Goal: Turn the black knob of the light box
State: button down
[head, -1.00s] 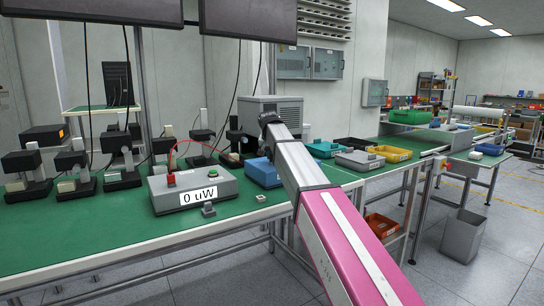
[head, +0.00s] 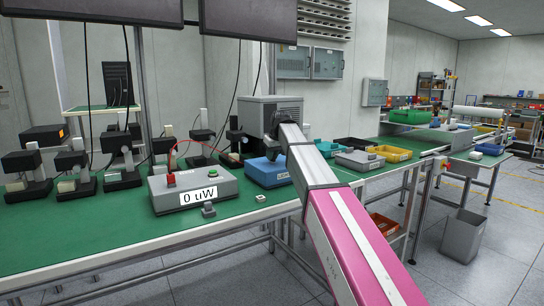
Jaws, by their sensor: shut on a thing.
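The light box is a grey vented box (head: 254,107) at the back of the green bench, right of centre. My gripper (head: 272,124) is a small dark shape at the far end of my arm, right against the front of this box. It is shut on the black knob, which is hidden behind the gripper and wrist. The knob's angle cannot be seen.
A grey meter box (head: 225,186) reading "0 uW" stands on the bench to the left. A blue bin (head: 268,174) is just below my wrist. Coloured trays, such as a yellow one (head: 391,153), stand to the right. Black devices stand at left.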

jog(key=n+g+y, duration=0.1)
jog(key=n, duration=0.3)
jog(key=shift+n, duration=0.3)
jog(key=shift+n+g+y, duration=0.3)
jog(key=shift+n+g, duration=0.6)
jog(key=shift+n, duration=1)
jog(key=c, duration=1.1)
grip_release()
jog(key=w+v, duration=0.1)
jog(key=v, duration=0.9)
jog(key=shift+s+d+r, duration=0.2)
jog(key=shift+s+r, duration=0.2)
jog(key=shift+s, duration=0.05)
